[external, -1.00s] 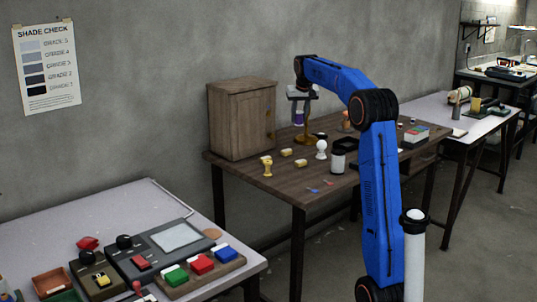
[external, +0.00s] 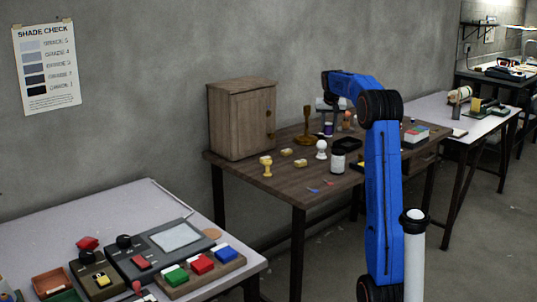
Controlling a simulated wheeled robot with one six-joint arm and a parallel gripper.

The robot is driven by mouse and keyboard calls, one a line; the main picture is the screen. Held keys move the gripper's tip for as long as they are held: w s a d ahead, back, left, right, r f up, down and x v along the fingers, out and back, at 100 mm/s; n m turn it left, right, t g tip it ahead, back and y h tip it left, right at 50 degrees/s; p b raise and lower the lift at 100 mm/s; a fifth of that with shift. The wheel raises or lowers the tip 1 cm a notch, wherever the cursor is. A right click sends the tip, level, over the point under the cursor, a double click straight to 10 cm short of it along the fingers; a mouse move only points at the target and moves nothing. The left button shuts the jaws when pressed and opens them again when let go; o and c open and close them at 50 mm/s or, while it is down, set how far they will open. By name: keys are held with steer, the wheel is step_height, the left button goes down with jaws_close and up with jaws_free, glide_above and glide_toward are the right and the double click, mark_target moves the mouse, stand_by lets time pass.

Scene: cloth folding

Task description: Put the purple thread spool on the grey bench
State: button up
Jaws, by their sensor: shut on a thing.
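My gripper (external: 331,112) is over the wooden table, to the right of a brown stand with a round base. It is shut on the purple thread spool (external: 328,129), a small purple and white cylinder that hangs below the jaws over the table. The fingers are small and partly hidden at this distance. A pale grey bench (external: 85,210) stands at the front left. Another pale grey bench (external: 433,108) stands at the right, beyond the wooden table. I cannot tell which of the two the task means.
The wooden table (external: 287,186) holds a cabinet (external: 240,120), the brown stand (external: 307,139), a white-topped jar (external: 338,160), a white knob-like piece (external: 321,149) and several small items. A console (external: 165,248) and colored blocks crowd the left bench. Its back left is bare.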

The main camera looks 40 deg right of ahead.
mark_target(328, 131)
steer(key=shift+f, duration=2.1)
steer(key=shift+f, duration=0.15)
steer(key=o, duration=0.7)
steer(key=shift+o, duration=0.2)
